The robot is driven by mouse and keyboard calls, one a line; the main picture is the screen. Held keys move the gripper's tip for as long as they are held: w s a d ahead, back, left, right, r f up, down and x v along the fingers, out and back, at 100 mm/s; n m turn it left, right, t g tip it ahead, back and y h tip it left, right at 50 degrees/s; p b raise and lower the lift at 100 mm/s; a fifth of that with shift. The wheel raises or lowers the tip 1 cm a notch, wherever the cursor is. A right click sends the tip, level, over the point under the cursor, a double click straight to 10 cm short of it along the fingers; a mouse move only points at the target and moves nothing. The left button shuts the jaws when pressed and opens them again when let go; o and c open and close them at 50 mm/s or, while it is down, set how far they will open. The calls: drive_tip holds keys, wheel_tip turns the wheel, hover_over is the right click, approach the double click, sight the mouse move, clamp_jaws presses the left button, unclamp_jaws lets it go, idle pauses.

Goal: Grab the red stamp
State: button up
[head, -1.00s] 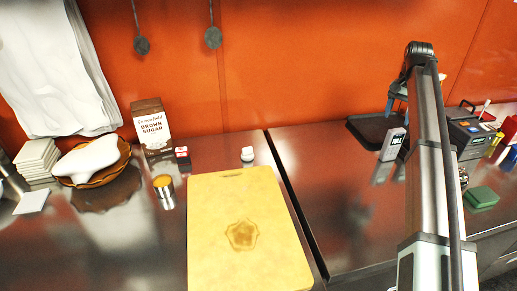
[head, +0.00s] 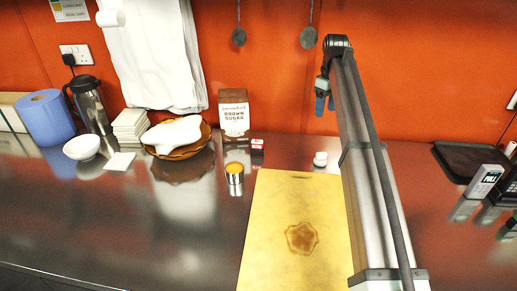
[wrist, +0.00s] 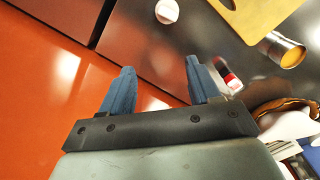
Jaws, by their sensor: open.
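My gripper (head: 325,104) is in the air near the orange wall, up and right of the stamp. Its blue fingers are apart with nothing between them, as the wrist view shows (wrist: 160,68).
The brown sugar box (head: 234,113), an orange-topped tin (head: 234,174) and a basket with a white cloth (head: 205,137) are close to the stamp. A yellow cutting board (head: 275,225) and a small white-capped jar (head: 320,159) are to its right. The left front counter is clear.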

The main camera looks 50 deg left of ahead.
drive_tip(key=s+a+n, duration=0.8)
drive_tip(key=s+a, duration=0.7)
drive_tip(key=s, duration=0.3)
hover_over(257, 148)
wheel_tip(257, 148, down, 4)
drive_tip(key=f, duration=1)
drive_tip(key=w+a+f, duration=0.1)
drive_tip(key=f, duration=0.4)
drive_tip(key=shift+n, duration=0.3)
drive_tip(key=shift+r, duration=0.1)
drive_tip(key=c, duration=1.1)
